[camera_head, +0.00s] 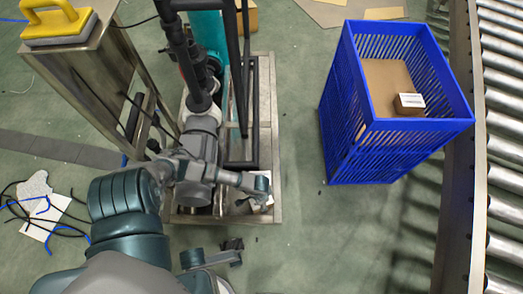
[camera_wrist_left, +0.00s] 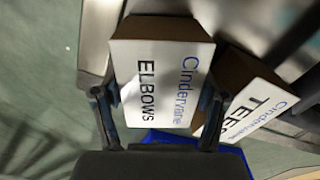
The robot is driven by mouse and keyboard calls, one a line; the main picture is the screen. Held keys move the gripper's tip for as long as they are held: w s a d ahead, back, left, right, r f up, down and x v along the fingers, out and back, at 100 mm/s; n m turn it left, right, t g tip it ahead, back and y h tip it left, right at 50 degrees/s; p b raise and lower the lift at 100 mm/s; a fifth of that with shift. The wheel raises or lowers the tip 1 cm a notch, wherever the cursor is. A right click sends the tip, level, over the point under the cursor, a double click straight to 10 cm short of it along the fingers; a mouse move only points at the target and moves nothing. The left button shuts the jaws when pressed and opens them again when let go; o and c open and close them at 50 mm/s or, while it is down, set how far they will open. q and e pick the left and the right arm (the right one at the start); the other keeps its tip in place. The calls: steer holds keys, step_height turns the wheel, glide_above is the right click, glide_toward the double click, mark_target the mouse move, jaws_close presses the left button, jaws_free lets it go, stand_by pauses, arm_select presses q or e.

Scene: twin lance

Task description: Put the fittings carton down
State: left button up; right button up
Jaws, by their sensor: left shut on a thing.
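In the left wrist view, a brown carton (camera_wrist_left: 165,28) with a white face lettered "Cindervane ELBOWS" sits between the two fingers of my left gripper (camera_wrist_left: 158,110), which is shut on it. A second carton (camera_wrist_left: 252,95), lettered "TEES", is close against its right side in the picture. Whether they touch is unclear. In the head view my left arm reaches over the metal-edged base of a frame, where my left gripper (camera_head: 262,190) is small and partly hidden by its own links. Only a small whitish patch shows there. A part near the bottom edge may be my right gripper (camera_head: 212,258); its jaws are unclear.
A blue slatted crate (camera_head: 335,150) stands on the green floor to the right, with cardboard and a small brown box (camera_head: 408,103) inside. A roller conveyor (camera_head: 505,150) runs along the right edge. A metal stand (camera_head: 90,70) carries a yellow-handled tool (camera_head: 58,20). Cables lie at lower left.

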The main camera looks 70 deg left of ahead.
arm_select(q)
steer(key=o, duration=1.3)
steer(key=shift+a+f, duration=0.1)
steer(key=shift+a, duration=0.1)
steer(key=shift+o, duration=1.4)
steer(key=shift+a+f, duration=0.1)
steer(key=shift+a, duration=0.05)
steer(key=shift+d+r, duration=0.2)
steer(key=shift+d, duration=0.1)
steer(key=shift+r, duration=0.25)
step_height(320, 180, up, 10)
steer(key=shift+a+r, duration=0.15)
steer(key=shift+r, duration=0.5)
